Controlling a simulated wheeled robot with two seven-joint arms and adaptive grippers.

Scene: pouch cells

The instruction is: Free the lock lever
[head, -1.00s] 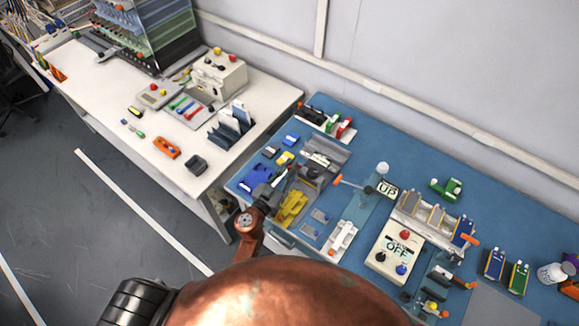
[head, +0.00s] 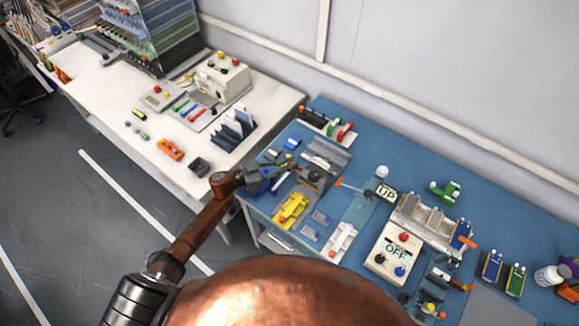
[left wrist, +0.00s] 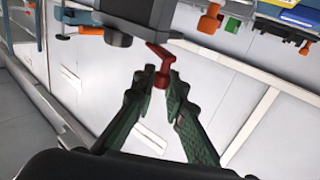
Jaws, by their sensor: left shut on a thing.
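My left gripper (head: 262,177) is at the left front edge of the blue table, beside a grey fixture (head: 332,156). In the left wrist view its two green-sided fingers (left wrist: 162,80) close from both sides on the lower end of a small red lever (left wrist: 158,50). The lever's upper end meets the underside of a dark grey block (left wrist: 142,12). In the head view the gripper and arm partly cover this area, and the lever is too small to make out clearly. My right gripper is not in view.
Close to the fixture are a yellow holder (head: 292,209) and an orange-handled lever (head: 352,186) by an UP sign (head: 387,192). A white OFF box (head: 393,252) stands further right. A white bench (head: 110,100) stands left, with a gap of floor between.

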